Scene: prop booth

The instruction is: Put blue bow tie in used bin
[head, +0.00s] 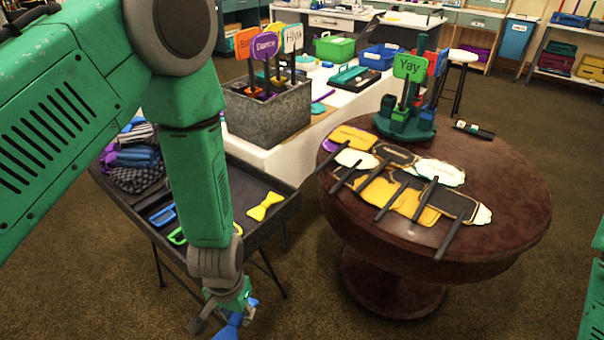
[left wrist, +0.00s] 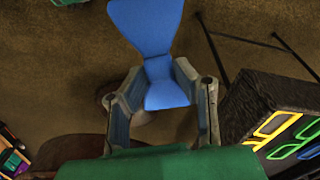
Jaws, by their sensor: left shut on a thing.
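My left gripper (head: 226,308) hangs low in front of the dark stand, above the brown carpet. It is shut on the blue bow tie (head: 231,329). In the left wrist view the blue bow tie (left wrist: 148,28) is pinched at its narrow middle, with one wide end pointing away from the fingers. No bin with a readable "used" label shows. A green bin (head: 335,47) and a blue bin (head: 380,57) sit on the white counter. A tall blue bin (head: 515,40) with unreadable writing stands at the back. My right gripper is out of view.
A round wooden table (head: 500,215) with paper props stands to the right. A grey box (head: 268,112) of signs sits on the counter. Carpet is open between stand and table.

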